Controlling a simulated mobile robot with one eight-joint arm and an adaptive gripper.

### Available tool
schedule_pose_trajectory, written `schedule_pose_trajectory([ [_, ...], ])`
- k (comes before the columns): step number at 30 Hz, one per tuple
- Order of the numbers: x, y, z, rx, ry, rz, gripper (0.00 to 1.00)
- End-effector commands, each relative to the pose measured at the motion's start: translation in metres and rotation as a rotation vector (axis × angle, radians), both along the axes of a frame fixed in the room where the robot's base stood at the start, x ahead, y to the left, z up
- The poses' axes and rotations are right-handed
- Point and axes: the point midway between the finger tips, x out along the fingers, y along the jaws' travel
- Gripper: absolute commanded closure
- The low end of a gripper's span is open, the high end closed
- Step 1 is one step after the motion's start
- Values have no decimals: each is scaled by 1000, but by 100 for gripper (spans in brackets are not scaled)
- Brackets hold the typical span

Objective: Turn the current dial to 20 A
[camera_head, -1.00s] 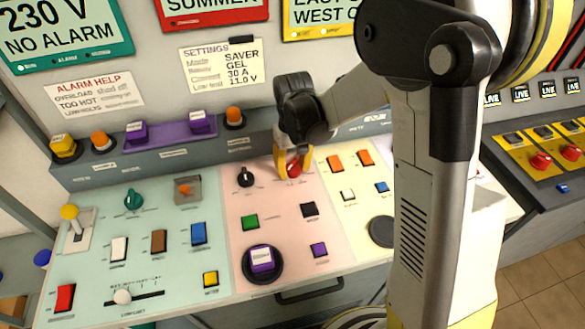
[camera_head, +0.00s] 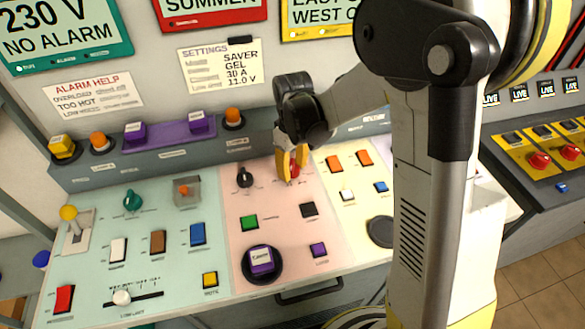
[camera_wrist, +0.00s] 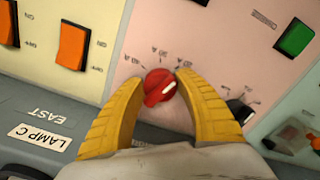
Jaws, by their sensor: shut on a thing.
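The red current dial (camera_head: 294,171) sits on the pink panel, with small marks ending in "A" around it. In the wrist view the red dial (camera_wrist: 157,85) shows a white pointer line running slantwise from lower left to upper right. Its exact setting is too small to read surely. My gripper (camera_head: 293,170) has its two yellow fingers at the dial. In the wrist view my gripper (camera_wrist: 160,82) is shut on the dial, one fingertip at each side.
A black dial (camera_head: 245,177) stands left of the red one, close to one finger in the wrist view. Orange switches (camera_head: 335,163) stand to the right. Green (camera_head: 250,222) and black (camera_head: 309,209) switches lie nearer. A settings card (camera_head: 221,65) reads "30 A".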

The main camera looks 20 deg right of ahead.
Motion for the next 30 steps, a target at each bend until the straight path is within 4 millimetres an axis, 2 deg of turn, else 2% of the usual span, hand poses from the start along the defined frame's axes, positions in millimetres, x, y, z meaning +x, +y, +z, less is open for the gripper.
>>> schedule_pose_trajectory([
  [4, 1, -1, 0, -1, -2, -2, 90],
  [5, 1, -1, 0, -1, -2, -2, 57],
  [6, 1, -1, 0, -1, -2, -2, 44],
  [7, 1, -1, 0, -1, -2, -2, 38],
  [16, 0, 0, 1, 0, -1, -2, 38],
  [19, 0, 0, 8, 0, -1, -2, 38],
  [23, 0, 0, 30, 0, -1, -2, 38],
  [30, 0, 0, 85, 0, -1, -2, 38],
])
